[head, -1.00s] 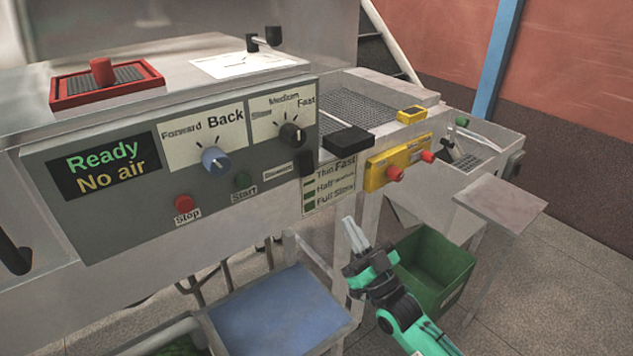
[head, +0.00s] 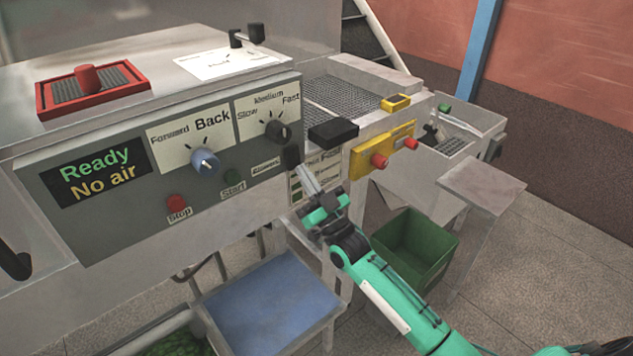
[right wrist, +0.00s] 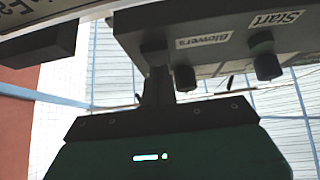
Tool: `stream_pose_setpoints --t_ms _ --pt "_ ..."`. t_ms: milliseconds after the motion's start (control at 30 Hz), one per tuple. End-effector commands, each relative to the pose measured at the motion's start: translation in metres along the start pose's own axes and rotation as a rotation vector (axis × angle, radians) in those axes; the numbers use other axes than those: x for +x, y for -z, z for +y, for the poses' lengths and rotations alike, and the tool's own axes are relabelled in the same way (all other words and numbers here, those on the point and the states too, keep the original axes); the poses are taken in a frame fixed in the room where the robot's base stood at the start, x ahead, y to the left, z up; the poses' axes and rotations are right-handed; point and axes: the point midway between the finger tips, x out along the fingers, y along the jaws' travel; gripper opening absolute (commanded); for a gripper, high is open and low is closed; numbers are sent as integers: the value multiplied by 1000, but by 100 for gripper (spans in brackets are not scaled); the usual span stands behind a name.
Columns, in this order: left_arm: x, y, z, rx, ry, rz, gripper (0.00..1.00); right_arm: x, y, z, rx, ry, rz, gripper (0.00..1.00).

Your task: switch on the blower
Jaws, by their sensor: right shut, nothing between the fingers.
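The grey control panel (head: 100,232) has a black blower switch (head: 291,157) at its lower right edge, beside a small label (head: 266,168) that reads Blowers in the right wrist view (right wrist: 203,40). The display (head: 97,173) reads "Ready" and "No air". My right gripper (head: 304,172) is shut and empty, its tips just below and right of the switch in the head view. In the right wrist view the shut fingers (right wrist: 157,85) overlap a dark block (right wrist: 155,52), apparently the switch; I cannot tell whether they touch. My left gripper is not in view.
Near the switch are the green start button (head: 233,177), red stop button (head: 176,203) and speed knob (head: 277,132). A black box (head: 333,132) and a yellow panel with red knobs (head: 367,163) lie to the right. A green bin (head: 440,262) stands below.

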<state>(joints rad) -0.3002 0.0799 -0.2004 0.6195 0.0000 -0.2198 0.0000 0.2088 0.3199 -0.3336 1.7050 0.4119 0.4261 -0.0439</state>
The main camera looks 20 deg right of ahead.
Motion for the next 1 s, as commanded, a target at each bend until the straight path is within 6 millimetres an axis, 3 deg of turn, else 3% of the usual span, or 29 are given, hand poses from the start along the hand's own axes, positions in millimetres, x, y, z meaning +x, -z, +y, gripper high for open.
stream_pose_setpoints --t_ms 533,833,1000 --pt "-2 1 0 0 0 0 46 7 -8 0 0 0 0 0" --pt "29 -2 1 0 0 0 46 7 -19 0 2 -1 64 0" --pt "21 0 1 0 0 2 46 11 -13 0 1 -1 62 0"
